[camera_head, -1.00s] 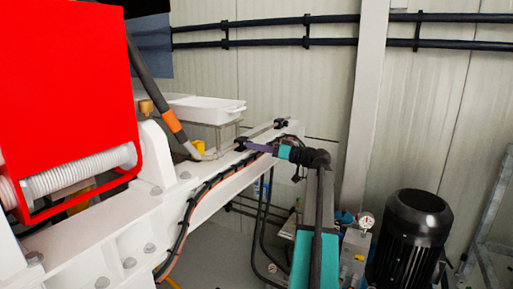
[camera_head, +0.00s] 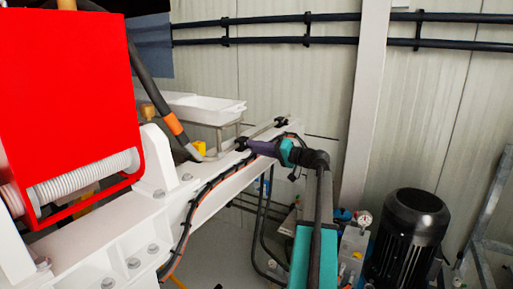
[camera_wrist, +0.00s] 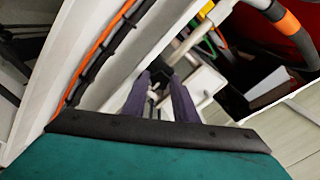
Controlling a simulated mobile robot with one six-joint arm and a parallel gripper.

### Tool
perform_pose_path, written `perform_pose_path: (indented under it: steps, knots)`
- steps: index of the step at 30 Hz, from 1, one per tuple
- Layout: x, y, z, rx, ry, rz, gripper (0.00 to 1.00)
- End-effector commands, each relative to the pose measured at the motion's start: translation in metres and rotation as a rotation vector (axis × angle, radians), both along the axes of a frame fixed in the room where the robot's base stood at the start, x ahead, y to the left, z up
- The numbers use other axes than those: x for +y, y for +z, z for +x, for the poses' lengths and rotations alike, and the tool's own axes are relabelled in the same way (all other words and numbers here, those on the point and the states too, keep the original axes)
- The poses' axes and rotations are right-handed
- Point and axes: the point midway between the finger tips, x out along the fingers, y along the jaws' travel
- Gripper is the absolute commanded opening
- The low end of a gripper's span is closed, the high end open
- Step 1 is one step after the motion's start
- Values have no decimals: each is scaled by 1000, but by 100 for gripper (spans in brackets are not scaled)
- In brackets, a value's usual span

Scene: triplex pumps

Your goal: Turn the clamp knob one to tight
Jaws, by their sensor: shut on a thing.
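A small black clamp knob (camera_head: 240,144) sits on the white beam, on the near end of a thin rod in the head view. My gripper (camera_head: 246,145), with purple fingers and a teal body, reaches it from the right and is shut on it. In the wrist view the dark knob (camera_wrist: 164,72) shows between the tips of the two purple fingers of my gripper (camera_wrist: 161,80). The fingers hide part of it. A second black knob (camera_head: 281,121) sits at the far end of the rod, apart from my gripper.
A white tray (camera_head: 215,110) stands behind the beam (camera_head: 205,200). A grey hose with an orange band (camera_head: 173,124) comes down left of the knob. A red housing (camera_head: 65,95) fills the left. Cables run along the beam's side. A black motor (camera_head: 415,225) stands at the lower right.

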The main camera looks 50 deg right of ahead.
Motion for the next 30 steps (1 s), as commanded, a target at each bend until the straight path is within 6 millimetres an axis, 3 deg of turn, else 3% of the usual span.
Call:
perform_pose_path:
  steps: [8,9,12,23,30]
  knots:
    - [0,0,0,-1,0,3,4]
    - [0,0,0,0,-1,2,29]
    - [0,0,0,0,-1,2,45]
    - [0,0,-1,0,0,1,45]
    - [-4,0,-17,0,-2,1,45]
